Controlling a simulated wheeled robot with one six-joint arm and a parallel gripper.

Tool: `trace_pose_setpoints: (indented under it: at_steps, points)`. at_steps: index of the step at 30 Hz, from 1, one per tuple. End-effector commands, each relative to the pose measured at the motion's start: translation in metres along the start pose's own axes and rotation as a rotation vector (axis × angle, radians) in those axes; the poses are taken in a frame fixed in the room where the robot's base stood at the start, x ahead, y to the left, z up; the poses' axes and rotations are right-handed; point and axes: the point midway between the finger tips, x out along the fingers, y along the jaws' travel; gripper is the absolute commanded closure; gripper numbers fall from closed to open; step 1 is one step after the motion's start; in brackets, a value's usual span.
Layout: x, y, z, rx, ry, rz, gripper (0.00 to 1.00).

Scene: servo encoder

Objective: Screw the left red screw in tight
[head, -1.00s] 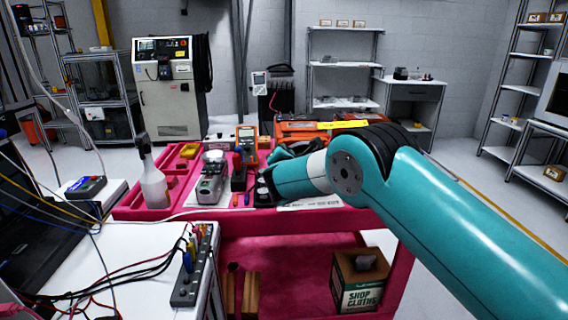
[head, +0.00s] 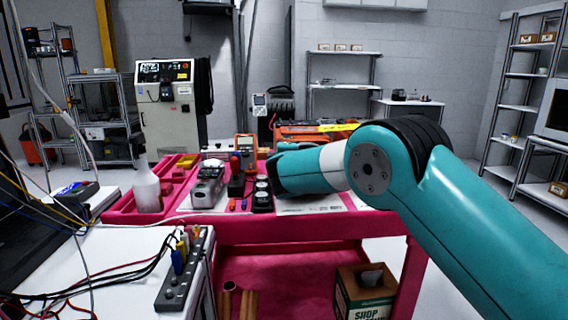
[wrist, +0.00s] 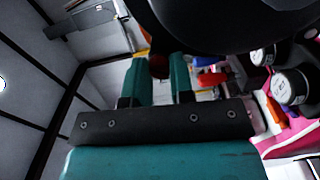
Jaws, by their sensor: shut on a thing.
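My gripper (wrist: 160,64) shows in the wrist view, with its two teal fingers close together on a small dark reddish thing (wrist: 158,67). I cannot tell for sure whether this is the left red screw. A large dark round shape (wrist: 235,25) hides the fingertips' far side. In the head view my teal arm reaches over the pink cart (head: 300,230), and the fingers are hidden. A grey metal motor-like unit (head: 207,187) lies on the cart, left of my wrist. No red screw can be made out clearly in the head view.
A black block with round tops (head: 262,195), an orange meter (head: 246,150) and small red and blue pieces (head: 238,204) are close to my wrist. A spray bottle (head: 147,188) stands at the cart's left. A white bench with a power strip (head: 185,270) is in front left.

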Motion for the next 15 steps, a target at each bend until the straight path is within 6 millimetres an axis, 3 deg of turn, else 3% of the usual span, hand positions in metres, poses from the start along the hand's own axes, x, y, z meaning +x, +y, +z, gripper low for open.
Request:
trace_pose_setpoints:
  at_steps: [15]
  points:
    - [-0.0002,-0.0061,0.0008,0.49,-0.002,-0.001,1.0]
